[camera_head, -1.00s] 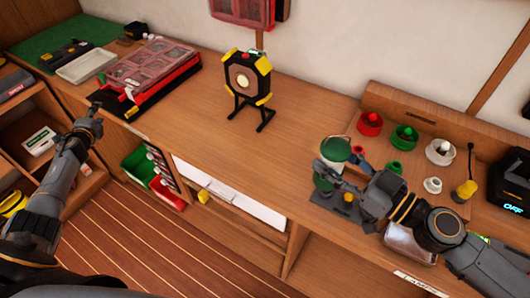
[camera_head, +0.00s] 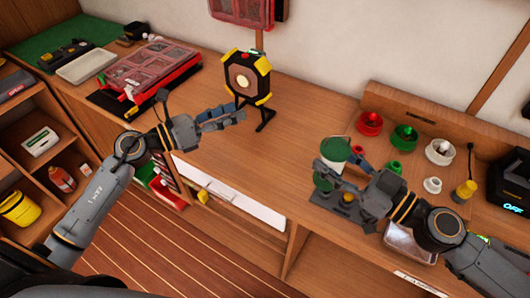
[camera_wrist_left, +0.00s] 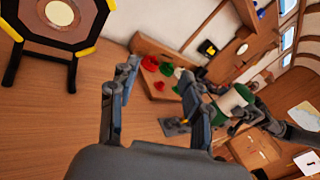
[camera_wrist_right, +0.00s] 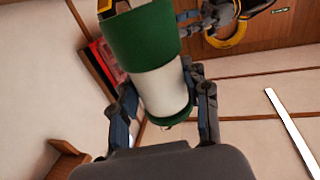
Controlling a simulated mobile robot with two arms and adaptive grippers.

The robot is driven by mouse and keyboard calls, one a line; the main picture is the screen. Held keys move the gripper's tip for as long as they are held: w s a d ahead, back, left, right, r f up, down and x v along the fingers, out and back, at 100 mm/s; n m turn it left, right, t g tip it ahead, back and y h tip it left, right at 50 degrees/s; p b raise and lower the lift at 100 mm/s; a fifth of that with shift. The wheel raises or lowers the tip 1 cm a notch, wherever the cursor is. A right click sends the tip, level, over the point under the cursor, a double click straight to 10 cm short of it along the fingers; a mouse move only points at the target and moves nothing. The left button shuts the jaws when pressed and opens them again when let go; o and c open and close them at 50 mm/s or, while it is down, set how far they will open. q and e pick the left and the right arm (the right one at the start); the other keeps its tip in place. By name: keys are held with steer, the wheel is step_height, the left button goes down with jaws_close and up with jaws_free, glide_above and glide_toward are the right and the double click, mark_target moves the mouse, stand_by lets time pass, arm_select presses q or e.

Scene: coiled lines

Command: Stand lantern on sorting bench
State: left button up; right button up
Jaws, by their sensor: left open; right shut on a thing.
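The lantern (camera_head: 333,165), a white cylinder with green ends, is in my right gripper (camera_head: 345,172), near the front edge of the sorting bench (camera_head: 290,115). The right wrist view shows the lantern (camera_wrist_right: 158,85) between the two fingers (camera_wrist_right: 163,105). It also shows in the left wrist view (camera_wrist_left: 232,100); I cannot tell whether its base touches anything. My left gripper (camera_head: 240,114) is open and empty over the bench, beside a black and yellow work light (camera_head: 244,80). Its spread fingers (camera_wrist_left: 158,80) show in the left wrist view.
A grey plate with a yellow knob (camera_head: 348,198) lies by the lantern. Red, green and white spools (camera_head: 404,138) stand at the right, near a black device (camera_head: 512,180). A red organizer case (camera_head: 150,72) sits at the left. The bench middle is mostly clear.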

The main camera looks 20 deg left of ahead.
mark_target(330, 151)
arm_select(q)
steer(key=s+d+r+m+g+h, duration=0.2)
steer(key=s+d+r+m, duration=0.15)
steer(key=s+d, duration=0.3)
steer(key=s+d+r+m+g+h, duration=0.1)
steer(key=s+d+r+m+g, duration=0.2)
steer(key=s+d, duration=0.35)
arm_select(e)
steer(key=shift+r, duration=0.1)
arm_select(q)
steer(key=shift+m, duration=0.75)
steer(key=x, duration=0.7)
steer(key=f+x, duration=0.1)
steer(key=x, duration=0.3)
steer(key=shift+d, duration=0.3)
steer(key=c, duration=0.9)
steer(key=shift+s+f, duration=0.1)
jaws_close()
arm_select(e)
steer(key=shift+w+r, duration=0.1)
steer(key=o, duration=1.4)
steer(key=shift+o, duration=0.4)
